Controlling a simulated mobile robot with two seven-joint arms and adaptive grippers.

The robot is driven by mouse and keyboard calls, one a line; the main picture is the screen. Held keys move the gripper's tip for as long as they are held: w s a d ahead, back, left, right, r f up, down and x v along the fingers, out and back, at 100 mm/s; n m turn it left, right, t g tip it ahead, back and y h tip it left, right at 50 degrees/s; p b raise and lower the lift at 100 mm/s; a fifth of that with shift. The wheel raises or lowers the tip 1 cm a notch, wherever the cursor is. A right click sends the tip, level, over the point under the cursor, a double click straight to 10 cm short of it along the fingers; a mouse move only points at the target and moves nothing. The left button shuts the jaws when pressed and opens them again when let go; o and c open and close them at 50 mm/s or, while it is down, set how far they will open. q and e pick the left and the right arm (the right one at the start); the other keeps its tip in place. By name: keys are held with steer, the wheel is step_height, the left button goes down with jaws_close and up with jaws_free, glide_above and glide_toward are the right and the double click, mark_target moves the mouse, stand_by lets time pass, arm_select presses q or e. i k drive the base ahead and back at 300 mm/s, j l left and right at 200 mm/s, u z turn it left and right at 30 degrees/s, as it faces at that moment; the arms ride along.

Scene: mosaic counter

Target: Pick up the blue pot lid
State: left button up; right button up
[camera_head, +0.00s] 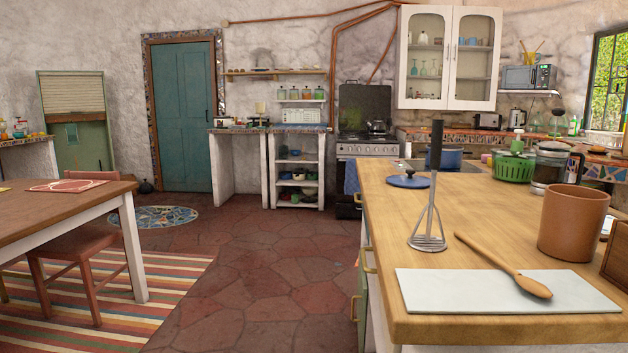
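The blue pot lid (406,182) lies flat on the wooden counter (385,240), near its far left edge. A dark knob stands up from its middle. A blue pot (450,158) stands behind it to the right, partly hidden by the masher's handle. Neither of my grippers is in view.
A potato masher (428,242) stands upright just right of and nearer than the lid. A wooden spoon (500,262) lies across a white board (430,290) in front. A brown pot (572,222), green basket (513,168) and glass press (552,165) stand to the right.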

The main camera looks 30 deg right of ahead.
mark_target(408, 181)
steer(key=i+j+u, duration=0.1)
steer(key=u, duration=0.35)
steer(key=i+j+u, duration=0.15)
steer(key=u, duration=0.3)
steer(key=i+u, duration=0.1)
steer(key=u, duration=0.35)
steer(key=i+z, duration=0.7)
steer(key=z, duration=0.2)
steer(key=i+j+z, duration=0.15)
steer(key=i+z, duration=0.3)
steer(key=i+l+z, duration=0.25)
steer(key=i+z, duration=0.7)
steer(key=i, duration=0.2)
steer(key=i+u, duration=0.25)
steer(key=i, duration=0.55)
steer(key=i+l+u, duration=0.1)
steer(key=i+u, duration=0.2)
steer(key=i, duration=0.5)
steer(key=i+z, duration=0.35)
steer(key=i+j+z, duration=0.1)
steer(key=z, duration=0.25)
steer(key=i+j+z, duration=0.2)
steer(key=z, duration=0.15)
steer(key=i, duration=0.1)
